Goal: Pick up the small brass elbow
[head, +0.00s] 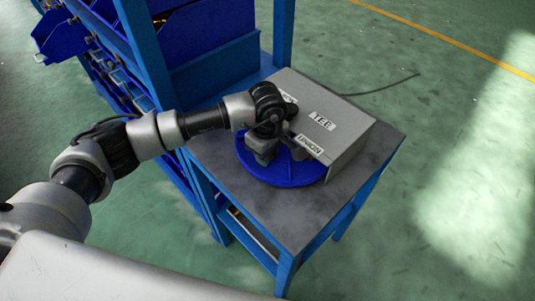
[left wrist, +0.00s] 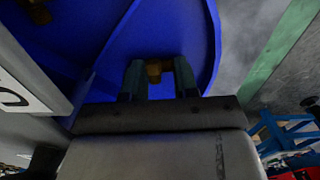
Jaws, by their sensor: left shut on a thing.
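A small brass elbow (left wrist: 158,68) is between the two fingers of my left gripper (left wrist: 160,80) in the left wrist view. The fingers are shut on it. The blue round tray (head: 290,175) is behind it in that view, with its curved wall and dividers showing. In the head view my left gripper (head: 262,158) is low over the tray, beside the grey box, and its fingers hide the elbow. I cannot tell whether the elbow touches the tray floor. My right gripper is in neither view.
A grey box with labels (head: 345,152) stands on the table (head: 255,205), right against the tray area. A blue rack with bins (head: 205,35) rises behind on the left. Another brass piece (left wrist: 38,12) shows at the top left of the wrist view. The table's front is clear.

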